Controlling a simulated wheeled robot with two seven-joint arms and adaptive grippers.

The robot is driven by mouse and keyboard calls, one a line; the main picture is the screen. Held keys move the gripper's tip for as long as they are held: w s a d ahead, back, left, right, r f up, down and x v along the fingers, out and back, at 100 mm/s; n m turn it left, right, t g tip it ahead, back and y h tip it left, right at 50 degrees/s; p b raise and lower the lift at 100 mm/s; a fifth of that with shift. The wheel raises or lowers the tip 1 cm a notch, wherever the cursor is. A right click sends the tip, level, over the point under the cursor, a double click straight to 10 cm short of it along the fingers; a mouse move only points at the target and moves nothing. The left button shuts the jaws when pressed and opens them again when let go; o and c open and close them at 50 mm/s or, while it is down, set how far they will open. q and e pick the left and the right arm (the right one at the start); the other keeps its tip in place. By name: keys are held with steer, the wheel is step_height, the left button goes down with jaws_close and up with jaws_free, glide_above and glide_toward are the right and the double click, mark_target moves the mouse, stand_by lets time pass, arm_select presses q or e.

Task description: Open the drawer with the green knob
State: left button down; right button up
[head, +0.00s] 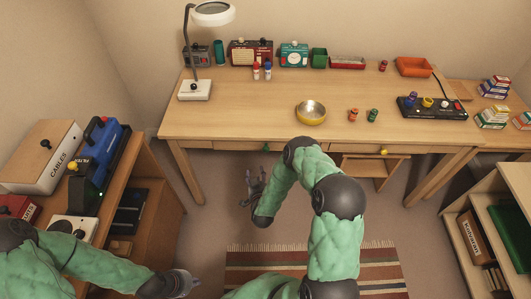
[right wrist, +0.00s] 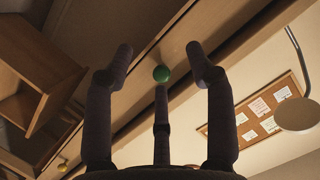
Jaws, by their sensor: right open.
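The green knob (right wrist: 161,74) sits on the front of a wooden desk drawer. In the head view it shows small (head: 265,147) under the front edge of the desk (head: 240,118). The drawer looks closed. My right gripper (head: 254,178) is open below and in front of the desk edge. In the right wrist view the fingers of my right gripper (right wrist: 161,62) are spread, with the knob between them in the picture; no grip on it shows. My left gripper (head: 186,282) is at the lower left, away from the desk; its fingers are too small to judge.
A yellow knob (head: 383,152) is on another drawer further right, above a wooden stool (head: 372,168). A gold bowl (head: 311,112) and a lamp (head: 196,88) stand on the desk. A low cabinet (head: 158,205) is at left, shelves (head: 462,205) at right. A striped rug (head: 385,270) lies on the floor.

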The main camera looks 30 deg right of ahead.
mark_target(266, 151)
steer(key=w+d+r+h+b, duration=0.1)
steer(key=w+d, duration=0.1)
steer(key=d, duration=0.1)
steer(key=w+d+m+t+h+b, duration=0.1)
steer(key=w+d, duration=0.2)
steer(key=w+d+r+h+b, duration=0.1)
steer(key=w+d+h+b, duration=0.1)
steer(key=w+d, duration=0.1)
steer(key=shift+w+d+r+m+t, duration=0.25)
steer(key=shift+d+r+m+t, duration=0.1)
steer(key=shift+d, duration=0.1)
jaws_close()
